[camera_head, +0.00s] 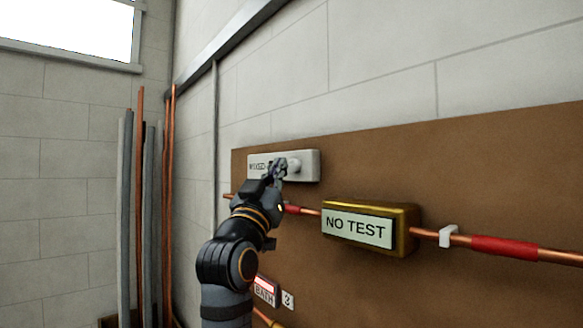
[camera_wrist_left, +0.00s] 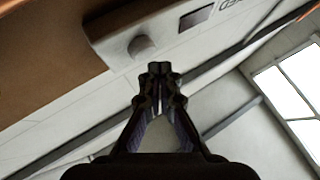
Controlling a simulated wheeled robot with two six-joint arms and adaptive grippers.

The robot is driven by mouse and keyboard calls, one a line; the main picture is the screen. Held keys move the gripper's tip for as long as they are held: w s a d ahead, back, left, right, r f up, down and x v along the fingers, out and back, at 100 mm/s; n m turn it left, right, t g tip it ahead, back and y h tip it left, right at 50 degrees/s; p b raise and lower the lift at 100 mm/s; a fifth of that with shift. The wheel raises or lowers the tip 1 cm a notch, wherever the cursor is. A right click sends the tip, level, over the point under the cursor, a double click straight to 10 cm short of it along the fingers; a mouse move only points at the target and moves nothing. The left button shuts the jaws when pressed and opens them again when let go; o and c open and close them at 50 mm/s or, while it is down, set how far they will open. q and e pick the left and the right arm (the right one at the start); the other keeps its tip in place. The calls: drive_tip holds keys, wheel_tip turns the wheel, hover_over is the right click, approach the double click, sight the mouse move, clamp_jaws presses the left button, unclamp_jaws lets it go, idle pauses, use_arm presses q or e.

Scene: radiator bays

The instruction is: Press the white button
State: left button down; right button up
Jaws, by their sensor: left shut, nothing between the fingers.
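The white button (camera_head: 295,165) is a round knob on a pale box (camera_head: 311,157) fixed to the brown board. My left gripper (camera_head: 279,164) is shut and empty, in front of the box and just left of the button in the head view. It hides part of the box's lettering. In the left wrist view the button (camera_wrist_left: 142,47) sticks out from the box, above and left of the shut fingertips (camera_wrist_left: 159,68). There the fingertips look apart from the button. My right gripper is not in view.
A brass box labelled NO TEST (camera_head: 357,229) sits right of my left arm on a copper pipe (camera_head: 560,256) with red sleeves. A white clip (camera_head: 447,236) holds the pipe. Upright pipes (camera_head: 140,200) stand in the left corner. A BATH label (camera_head: 265,290) is low beside my arm.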

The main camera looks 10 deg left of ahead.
use_arm(q)
drive_tip(key=shift+s, duration=0.1)
drive_tip(key=s+a, duration=0.3)
drive_tip(key=shift+s, duration=0.35)
idle(0.7)
